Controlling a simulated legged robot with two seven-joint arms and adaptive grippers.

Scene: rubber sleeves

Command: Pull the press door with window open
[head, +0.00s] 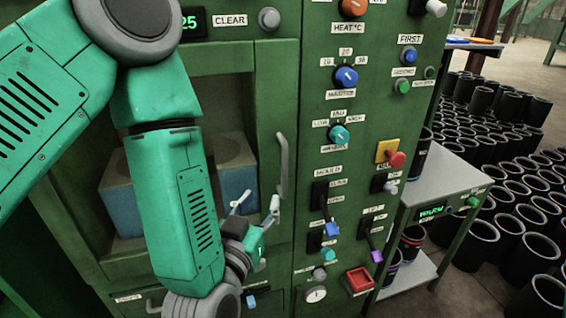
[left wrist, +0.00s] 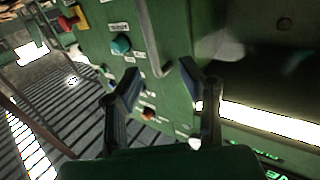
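The green press door (head: 263,100) is at the left of the head view and looks shut. Through its window show blue and grey blocks (head: 236,185). A grey vertical bar handle (head: 283,168) is at the door's right edge. My left gripper (head: 255,203) is open, by the lower end of the handle. In the left wrist view the handle (left wrist: 151,42) runs down towards the gap between the open fingers (left wrist: 163,92). I cannot tell whether a finger touches it. My left arm hides part of the window. My right gripper is not in view.
Right of the door is a panel with knobs and switches, including a blue knob (head: 346,76) and a red button (head: 395,159). A grey side table (head: 446,176) stands right of the press. Many black sleeves (head: 483,243) cover the floor beyond.

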